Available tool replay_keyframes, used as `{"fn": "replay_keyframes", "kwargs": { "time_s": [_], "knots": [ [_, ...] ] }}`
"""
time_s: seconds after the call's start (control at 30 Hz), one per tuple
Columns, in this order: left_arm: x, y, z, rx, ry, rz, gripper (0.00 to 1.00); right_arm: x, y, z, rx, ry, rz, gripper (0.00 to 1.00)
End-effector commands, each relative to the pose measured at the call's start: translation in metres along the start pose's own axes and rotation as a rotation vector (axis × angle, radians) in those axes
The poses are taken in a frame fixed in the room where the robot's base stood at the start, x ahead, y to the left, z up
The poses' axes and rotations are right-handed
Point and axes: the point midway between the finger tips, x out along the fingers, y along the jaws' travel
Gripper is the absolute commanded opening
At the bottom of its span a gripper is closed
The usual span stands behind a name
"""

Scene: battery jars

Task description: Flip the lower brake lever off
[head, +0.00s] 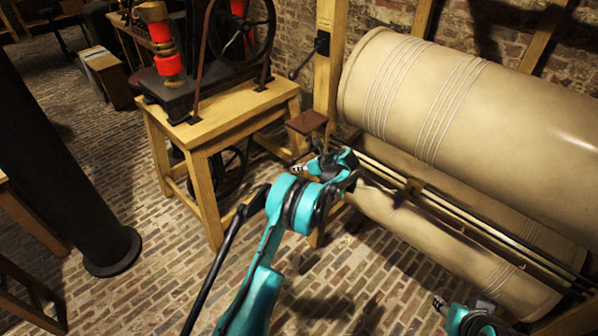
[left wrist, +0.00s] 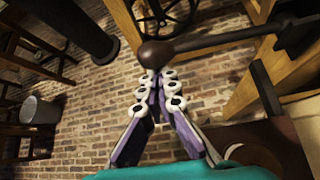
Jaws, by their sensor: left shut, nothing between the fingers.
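A dark lever with a round brown knob (left wrist: 155,53) runs across the upper right of the left wrist view, its dark mount (left wrist: 298,33) at the right edge. I take it for the lower brake lever; in the head view I cannot make it out around my gripper. My left gripper (head: 300,169) is shut and empty beside the wooden post. In the left wrist view its fingertips (left wrist: 157,76) are together just below the knob; I cannot tell whether they touch it. My right gripper (head: 440,304) shows only in part at the bottom right. Another black lever (head: 305,60) is higher on the post.
Large cream cylinders (head: 490,100) with a rail (head: 470,213) between them fill the right. A wooden stand (head: 225,110) with a wheeled machine is behind my left arm. A brown plate (head: 307,122) is just above the gripper. Open brick floor (head: 110,200) lies left.

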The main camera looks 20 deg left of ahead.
Motion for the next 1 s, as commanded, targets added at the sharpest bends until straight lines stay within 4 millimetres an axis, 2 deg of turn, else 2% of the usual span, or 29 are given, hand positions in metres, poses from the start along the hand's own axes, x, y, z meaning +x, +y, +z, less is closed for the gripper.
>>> {"fn": "replay_keyframes", "kwargs": {
  "time_s": [0.17, 0.4, 1.0],
  "knots": [
    [-0.013, 0.001, 0.018, 0.115, -0.002, 0.090, 0.00, -0.007, 0.000, -0.005, 0.000, 0.000, 0.000, 0.40],
    [-0.025, 0.002, 0.034, 0.119, -0.002, 0.092, 0.00, -0.013, 0.000, -0.009, 0.000, 0.000, 0.000, 0.40],
    [-0.033, 0.000, 0.045, 0.117, -0.006, 0.089, 0.00, -0.017, 0.000, -0.012, 0.000, 0.000, 0.000, 0.40]
  ]
}}
